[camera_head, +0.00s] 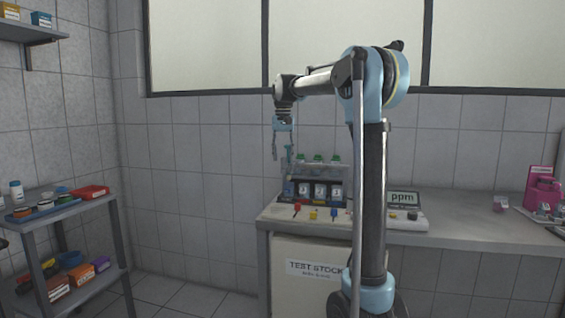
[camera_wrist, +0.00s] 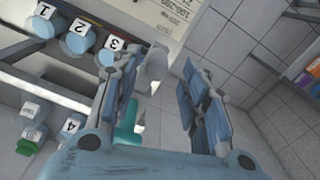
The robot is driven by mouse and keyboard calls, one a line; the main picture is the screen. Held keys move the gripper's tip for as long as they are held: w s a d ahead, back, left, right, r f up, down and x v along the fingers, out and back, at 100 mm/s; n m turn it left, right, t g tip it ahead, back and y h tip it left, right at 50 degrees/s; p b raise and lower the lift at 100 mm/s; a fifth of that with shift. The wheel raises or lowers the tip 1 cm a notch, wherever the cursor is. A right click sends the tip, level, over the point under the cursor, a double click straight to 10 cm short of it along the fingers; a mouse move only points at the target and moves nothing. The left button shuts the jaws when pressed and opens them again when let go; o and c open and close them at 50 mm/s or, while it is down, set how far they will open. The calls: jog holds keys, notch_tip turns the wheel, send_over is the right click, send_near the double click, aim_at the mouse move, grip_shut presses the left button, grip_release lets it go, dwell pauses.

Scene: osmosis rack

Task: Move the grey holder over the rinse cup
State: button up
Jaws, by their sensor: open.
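My gripper (camera_head: 281,150) hangs over the left end of the bench, above and left of the rack (camera_head: 318,192). Its two fingers (camera_wrist: 165,95) are spread open in the wrist view. A small grey piece (camera_wrist: 154,64), perhaps the grey holder, shows between the fingertips; I cannot tell its distance, and no grip on it shows. A teal part (camera_wrist: 128,122) shows beside the left finger, partly hidden. Several blue round parts with number tags, such as the one tagged 2 (camera_wrist: 78,38), sit in the rack. I cannot tell which thing is the rinse cup.
Green-capped parts (camera_head: 317,158) top the rack. Red, yellow and blue pieces (camera_head: 314,214) lie before it. A ppm meter (camera_head: 404,200) stands to the right, with pink equipment (camera_head: 543,190) farther right. A loaded shelf cart (camera_head: 97,200) stands at left, with open floor between.

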notch_tip(320, 180, up, 10)
jog(key=shift+f, duration=0.25)
dwell(0.3)
jog(key=s+d+f+t, duration=0.1)
jog(key=s+d+f, duration=0.55)
jog(key=s, duration=0.25)
jog(key=s+d+f, duration=0.5)
jog(key=s+f, duration=0.3)
jog(key=s, duration=0.2)
jog(key=s+d+f, duration=0.2)
jog(key=s+f, duration=0.8)
jog(key=f, duration=0.3)
jog(key=s+d+f+t, duration=0.1)
jog(key=s+d+f, duration=0.2)
jog(key=s+f, duration=0.7)
notch_tip(320, 180, down, 4)
jog(key=shift+d, duration=0.25)
